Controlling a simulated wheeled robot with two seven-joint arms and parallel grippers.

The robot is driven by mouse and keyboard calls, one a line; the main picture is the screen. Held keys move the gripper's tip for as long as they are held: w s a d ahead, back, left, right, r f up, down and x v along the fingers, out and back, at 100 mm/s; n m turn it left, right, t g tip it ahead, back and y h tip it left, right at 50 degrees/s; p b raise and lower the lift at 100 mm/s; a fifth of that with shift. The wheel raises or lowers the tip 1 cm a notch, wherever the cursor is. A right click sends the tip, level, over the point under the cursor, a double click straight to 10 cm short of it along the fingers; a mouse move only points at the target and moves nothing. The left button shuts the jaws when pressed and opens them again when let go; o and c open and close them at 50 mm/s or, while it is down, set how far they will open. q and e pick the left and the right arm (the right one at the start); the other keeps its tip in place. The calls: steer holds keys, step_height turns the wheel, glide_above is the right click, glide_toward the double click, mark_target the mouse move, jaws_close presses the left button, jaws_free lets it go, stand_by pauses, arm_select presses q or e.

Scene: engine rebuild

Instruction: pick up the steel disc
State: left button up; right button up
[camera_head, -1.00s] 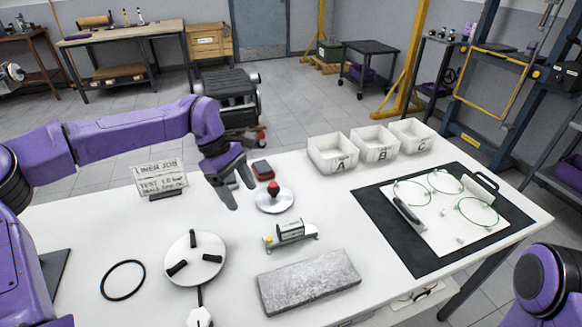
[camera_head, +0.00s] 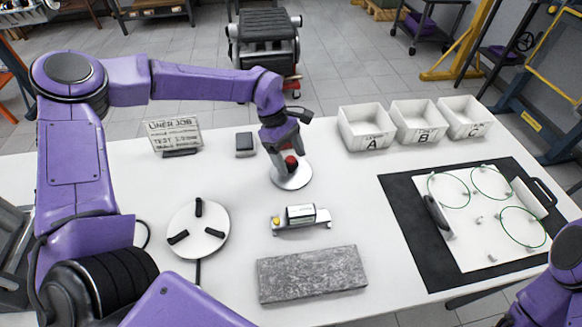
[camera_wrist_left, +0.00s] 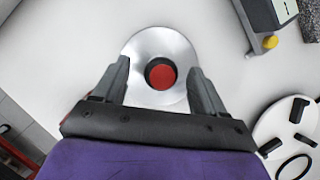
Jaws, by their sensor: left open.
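The steel disc (camera_head: 292,178) lies flat on the white table, with a red knob (camera_head: 291,162) standing at its middle. It also shows in the left wrist view (camera_wrist_left: 180,42), with the red knob (camera_wrist_left: 161,76) near the picture's centre. My left gripper (camera_head: 284,160) is just above the disc, pointing down. In the left wrist view its two fingers (camera_wrist_left: 160,75) are apart, one on each side of the knob, with a gap to it on both sides. Whether the fingertips touch the disc is hard to tell. My right gripper is out of view; only part of my right arm shows.
A three-pad round plate (camera_head: 198,240) and a level-like instrument (camera_head: 301,218) stand nearer, with a grey stone slab (camera_head: 311,274) in front. A small dark box (camera_head: 244,144) and a sign (camera_head: 174,134) are to the left. White bins (camera_head: 366,128) stand right, behind a black mat (camera_head: 411,223).

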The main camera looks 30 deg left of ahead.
arm_select(q)
steer(key=shift+s+d+f, duration=0.2)
steer(key=shift+f, duration=0.45)
steer(key=c, duration=1.1)
jaws_close()
steer(key=shift+w+r, duration=0.1)
steer(key=shift+r, duration=0.05)
